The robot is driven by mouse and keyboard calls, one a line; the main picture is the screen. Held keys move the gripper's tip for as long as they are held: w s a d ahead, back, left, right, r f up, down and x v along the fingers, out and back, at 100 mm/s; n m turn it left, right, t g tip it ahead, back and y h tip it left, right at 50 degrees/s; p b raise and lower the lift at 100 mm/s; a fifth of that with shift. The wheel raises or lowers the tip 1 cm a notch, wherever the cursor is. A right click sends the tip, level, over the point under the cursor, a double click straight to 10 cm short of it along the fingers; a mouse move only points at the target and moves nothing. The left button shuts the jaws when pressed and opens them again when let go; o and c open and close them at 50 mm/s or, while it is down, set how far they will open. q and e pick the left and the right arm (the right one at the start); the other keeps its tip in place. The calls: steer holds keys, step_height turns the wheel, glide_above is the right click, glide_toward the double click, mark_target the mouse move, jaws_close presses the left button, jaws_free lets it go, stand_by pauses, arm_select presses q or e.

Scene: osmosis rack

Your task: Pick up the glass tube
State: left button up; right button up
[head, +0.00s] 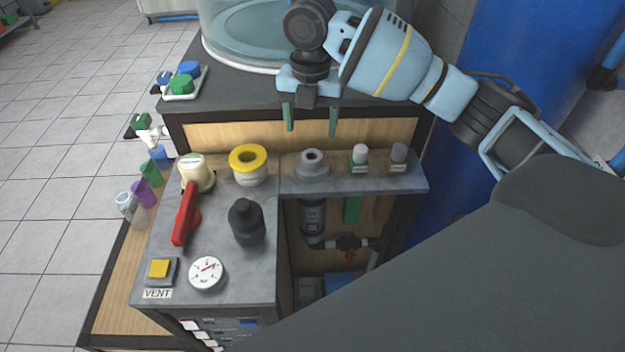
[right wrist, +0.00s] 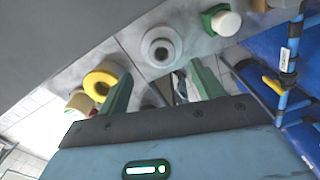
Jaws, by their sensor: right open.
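A clear, glass-like tube (head: 127,207) stands at the far left in the head view, low beside the grey bench, next to a purple cup (head: 143,193) and a green cup (head: 151,173). It looks like the glass tube, though it is small here. My right gripper (head: 310,119) is open and empty, green fingers pointing down, above the back ledge and well to the right of the tube. In the right wrist view the open fingers (right wrist: 163,88) frame part of the ledge with nothing between them; I cannot make out the tube there. My left gripper is not in view.
The ledge holds a yellow-topped roll (head: 248,165), a grey round fitting (head: 312,165) and two small vials. A large clear tank (head: 245,25) stands behind.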

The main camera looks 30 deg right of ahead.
mark_target(312, 149)
steer(key=shift+s+d+f, duration=0.1)
steer(key=shift+f, duration=3.5)
steer(key=c, duration=0.9)
